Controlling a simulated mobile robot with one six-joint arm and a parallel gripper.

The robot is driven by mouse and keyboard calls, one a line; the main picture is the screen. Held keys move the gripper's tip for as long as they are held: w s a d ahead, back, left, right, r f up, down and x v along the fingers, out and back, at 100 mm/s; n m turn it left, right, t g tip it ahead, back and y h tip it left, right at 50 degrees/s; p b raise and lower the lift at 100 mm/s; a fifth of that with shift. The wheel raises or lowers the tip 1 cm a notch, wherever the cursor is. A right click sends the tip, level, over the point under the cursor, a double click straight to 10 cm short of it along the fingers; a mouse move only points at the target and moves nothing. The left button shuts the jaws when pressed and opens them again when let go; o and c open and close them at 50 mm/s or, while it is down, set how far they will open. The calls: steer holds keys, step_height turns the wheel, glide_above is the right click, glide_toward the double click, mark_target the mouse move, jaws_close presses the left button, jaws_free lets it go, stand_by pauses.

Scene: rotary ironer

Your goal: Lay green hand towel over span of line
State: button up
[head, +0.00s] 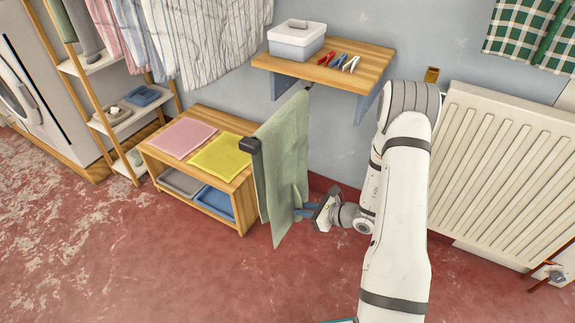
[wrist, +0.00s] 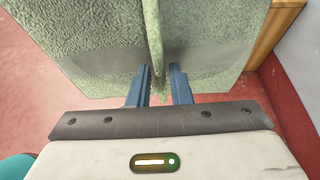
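The green hand towel (head: 281,160) hangs draped with a front and a back layer, between a black fitting (head: 250,145) at its near left top corner and the wall shelf. The line under it is hidden by the towel. My gripper (head: 304,210) is at the towel's right edge, low on the hanging part. In the wrist view, the blue fingers of my gripper (wrist: 161,86) stand on both sides of a narrow upright fold of the towel (wrist: 90,40), seemingly pinching it. The towel's lower edge is near the fingers.
A wooden shelf (head: 375,60) with a white box (head: 297,38) and clips is above right. A low wooden bench (head: 160,167) with pink and yellow cloths (head: 221,155) stands behind left. A white radiator (head: 500,180) is right of my arm. The red floor below is clear.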

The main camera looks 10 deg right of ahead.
jaws_close()
step_height(320, 180, up, 45)
steer(key=p, duration=3)
steer(key=shift+f, duration=0.1)
steer(key=s+d, duration=0.4)
steer(key=d, duration=0.2)
steer(key=shift+s+d, duration=0.25)
steer(key=shift+s, duration=0.1)
stand_by(0.4)
stand_by(0.5)
